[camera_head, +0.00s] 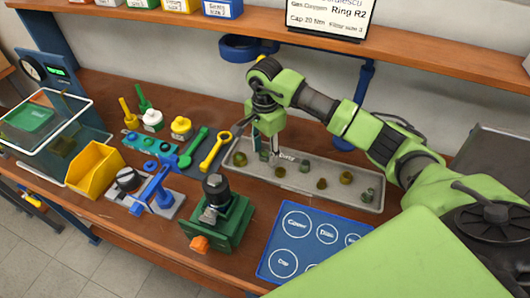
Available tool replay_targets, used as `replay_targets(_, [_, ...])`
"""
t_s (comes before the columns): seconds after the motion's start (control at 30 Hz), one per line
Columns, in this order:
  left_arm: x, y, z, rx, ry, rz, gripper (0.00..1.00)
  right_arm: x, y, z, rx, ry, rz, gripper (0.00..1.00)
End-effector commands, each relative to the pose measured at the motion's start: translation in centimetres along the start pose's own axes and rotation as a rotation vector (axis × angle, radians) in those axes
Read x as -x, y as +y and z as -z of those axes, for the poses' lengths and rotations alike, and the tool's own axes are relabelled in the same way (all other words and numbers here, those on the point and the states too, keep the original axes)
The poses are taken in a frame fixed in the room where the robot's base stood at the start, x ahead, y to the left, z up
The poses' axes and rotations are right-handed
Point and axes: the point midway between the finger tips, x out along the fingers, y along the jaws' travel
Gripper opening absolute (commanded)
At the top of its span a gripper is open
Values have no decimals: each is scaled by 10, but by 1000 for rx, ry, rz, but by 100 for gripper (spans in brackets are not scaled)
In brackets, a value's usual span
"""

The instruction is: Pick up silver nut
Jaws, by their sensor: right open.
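My right gripper (266,148) points down over the left part of a long grey tray (338,198). Its fingers are apart, and I see nothing held between them. Several small fittings lie in the tray. Some look brass, such as one brass piece (321,184). Others look grey-green or silvery, such as one at the right end (367,195) and one near the middle (305,165). They are too small for me to tell which is the silver nut. The gripper partly hides the tray's left part. My left gripper is out of view.
A blue mat with labelled circles (268,258) lies in front of the tray. A green vise-like fixture (236,222), a yellow bin (95,170) and green and yellow wrenches (215,150) are to the left. A shelf (270,30) runs above the bench.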

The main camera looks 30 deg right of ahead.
Motion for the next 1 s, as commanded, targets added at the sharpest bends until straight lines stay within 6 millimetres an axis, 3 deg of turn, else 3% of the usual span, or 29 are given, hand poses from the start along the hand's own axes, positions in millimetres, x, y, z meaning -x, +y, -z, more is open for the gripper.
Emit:
replay_targets(0.2, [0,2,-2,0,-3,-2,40,-1,0,0,0,0,0,43])
replay_targets(0.37, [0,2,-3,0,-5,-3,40,-1,0,0,0,0,0,2])
replay_targets(0.73, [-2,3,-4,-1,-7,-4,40,3,-1,0,-1,1,3,1])
replay_targets(1.0, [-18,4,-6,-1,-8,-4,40,50,-2,1,-1,2,7,1])
